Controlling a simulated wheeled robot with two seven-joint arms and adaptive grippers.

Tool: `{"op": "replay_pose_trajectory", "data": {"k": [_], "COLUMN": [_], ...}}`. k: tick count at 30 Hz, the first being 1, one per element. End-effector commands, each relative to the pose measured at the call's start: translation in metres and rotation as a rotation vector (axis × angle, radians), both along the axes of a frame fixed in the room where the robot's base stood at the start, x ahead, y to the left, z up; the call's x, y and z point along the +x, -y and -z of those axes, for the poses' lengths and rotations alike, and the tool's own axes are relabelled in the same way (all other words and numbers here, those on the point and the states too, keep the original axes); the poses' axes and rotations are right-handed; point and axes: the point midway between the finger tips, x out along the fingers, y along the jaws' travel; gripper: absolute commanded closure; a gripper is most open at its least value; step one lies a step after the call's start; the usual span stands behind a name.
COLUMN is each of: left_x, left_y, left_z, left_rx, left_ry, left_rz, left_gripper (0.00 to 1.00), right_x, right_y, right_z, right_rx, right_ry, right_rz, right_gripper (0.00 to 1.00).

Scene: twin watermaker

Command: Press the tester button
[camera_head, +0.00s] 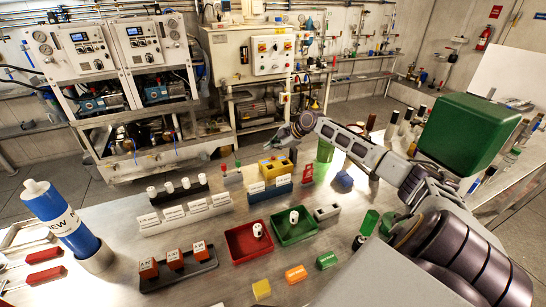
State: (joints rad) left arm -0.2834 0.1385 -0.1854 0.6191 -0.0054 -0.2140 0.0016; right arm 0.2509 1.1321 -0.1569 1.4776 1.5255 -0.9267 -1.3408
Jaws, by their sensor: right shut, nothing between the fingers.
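My right arm reaches in from the right across the table. Its gripper (270,145) is shut and empty, above and just behind a yellow box (268,172) near the table's far edge. The yellow box has dark marks on top and is the likeliest tester, but I cannot make out its button for certain. A gap seems to show between the fingertips and the box; contact cannot be told. My left gripper is not in view.
A red tray (236,250) and a green tray (283,238) each hold a white piece. A blue-white cylinder (60,215) stands at left. A large green box (465,130) is at right.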

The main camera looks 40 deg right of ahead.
Motion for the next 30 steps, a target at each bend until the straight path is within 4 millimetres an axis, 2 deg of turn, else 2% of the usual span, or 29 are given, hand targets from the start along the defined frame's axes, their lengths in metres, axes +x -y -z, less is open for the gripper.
{"op": "replay_pose_trajectory", "data": {"k": [12, 21, 30], "left_x": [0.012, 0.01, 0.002], "left_y": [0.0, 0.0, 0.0], "left_z": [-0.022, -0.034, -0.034], "left_rx": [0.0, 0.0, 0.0], "left_ry": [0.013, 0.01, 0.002], "left_rz": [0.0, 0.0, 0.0], "left_gripper": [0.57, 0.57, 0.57], "right_x": [0.0, 0.0, 0.0], "right_y": [0.0, 0.0, 0.0], "right_z": [-0.028, -0.045, -0.046], "right_rx": [-0.001, -0.001, 0.0], "right_ry": [0.0, 0.0, 0.0], "right_rz": [-0.001, -0.001, 0.0], "right_gripper": [1.0, 1.0, 1.0]}}
